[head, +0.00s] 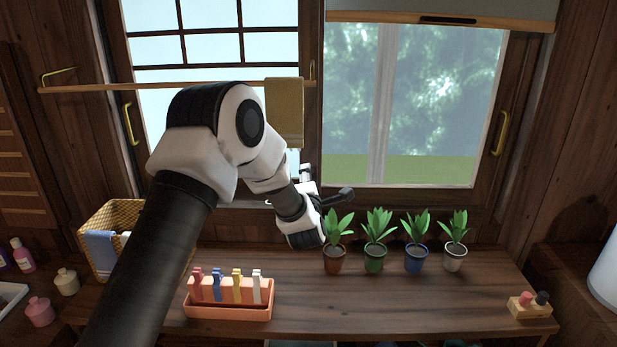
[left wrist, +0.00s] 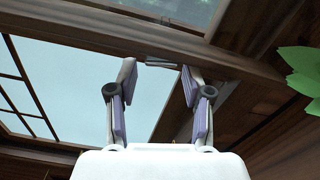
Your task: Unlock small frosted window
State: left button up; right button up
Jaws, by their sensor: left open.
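The window has a pale, plain pane with a dark lattice (head: 218,47) on the left and a pane showing trees (head: 430,110) on the right. In the left wrist view the pale pane (left wrist: 65,85) lies beyond my fingers. My left gripper (head: 325,184) is open at the lower middle of the window frame. In the left wrist view its two fingers (left wrist: 158,76) stand apart with nothing held. Whether they touch the metal piece cannot be told. My right gripper is out of view.
Several potted plants (head: 376,240) stand on the wooden counter (head: 390,295) just right of my left gripper. An orange holder with coloured clips (head: 229,300) and a wicker basket (head: 98,262) stand left. A rod with a yellow cloth (head: 285,112) hangs above.

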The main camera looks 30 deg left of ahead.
pick_arm(q)
jog(key=x, duration=0.2)
jog(key=shift+w+a+f, duration=0.1)
jog(key=shift+w+a, duration=0.05)
jog(key=shift+w, duration=0.15)
jog(key=c, duration=0.9)
jog(key=shift+o, duration=0.2)
jog(key=shift+f+m+b, duration=0.1)
jog(key=shift+m+b, duration=0.2)
jog(key=shift+m, duration=1.1)
jog(key=o, duration=0.9)
jog(key=shift+c, duration=0.2)
